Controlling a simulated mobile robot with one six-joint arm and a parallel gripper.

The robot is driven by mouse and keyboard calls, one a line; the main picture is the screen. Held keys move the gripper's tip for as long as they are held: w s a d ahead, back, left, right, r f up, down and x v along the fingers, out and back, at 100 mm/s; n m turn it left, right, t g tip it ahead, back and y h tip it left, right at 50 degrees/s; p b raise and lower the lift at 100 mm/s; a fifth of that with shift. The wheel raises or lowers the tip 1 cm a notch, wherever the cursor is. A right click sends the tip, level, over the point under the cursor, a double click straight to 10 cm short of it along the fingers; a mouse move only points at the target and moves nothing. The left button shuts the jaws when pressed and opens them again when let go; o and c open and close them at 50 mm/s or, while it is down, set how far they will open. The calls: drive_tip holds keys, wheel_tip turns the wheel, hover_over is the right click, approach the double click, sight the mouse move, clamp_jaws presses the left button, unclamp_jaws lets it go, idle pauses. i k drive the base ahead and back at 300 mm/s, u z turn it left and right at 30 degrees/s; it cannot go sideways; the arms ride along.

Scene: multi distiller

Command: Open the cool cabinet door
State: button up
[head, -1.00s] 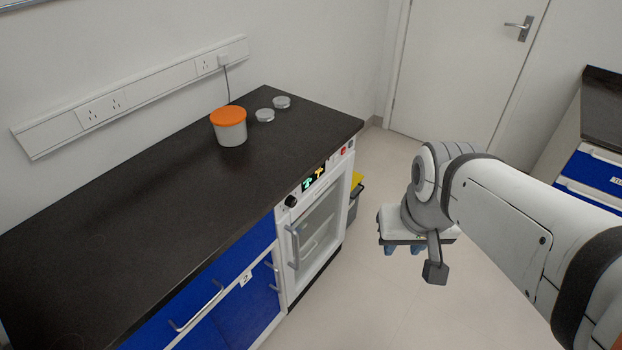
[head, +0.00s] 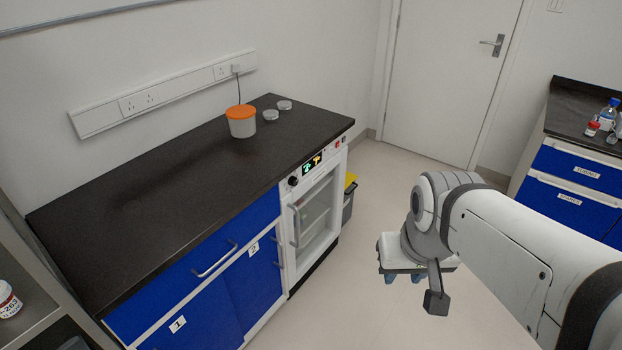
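The cool cabinet (head: 316,214) is a white unit with a glass door under the right end of the dark worktop. Its door (head: 318,212) looks shut, with a grey vertical handle (head: 296,226) on the left side. A lit display and a black knob sit above the door. My gripper (head: 403,277) hangs over the floor to the right of the cabinet, clear of the door and handle. Only the bluish tips of its fingers show below the white hand, and their gap is hard to judge. I see nothing held in it.
The worktop (head: 150,190) bears an orange-lidded tub (head: 241,121) and two small round dishes. Blue drawers (head: 215,262) adjoin the cabinet on the left. A bin (head: 349,203) stands at its right. Another bench with bottles (head: 608,115) is at far right. Floor before the cabinet is clear.

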sight(311, 212)
drive_tip(key=u, duration=0.15)
drive_tip(key=i, duration=0.9)
drive_tip(key=z, duration=0.05)
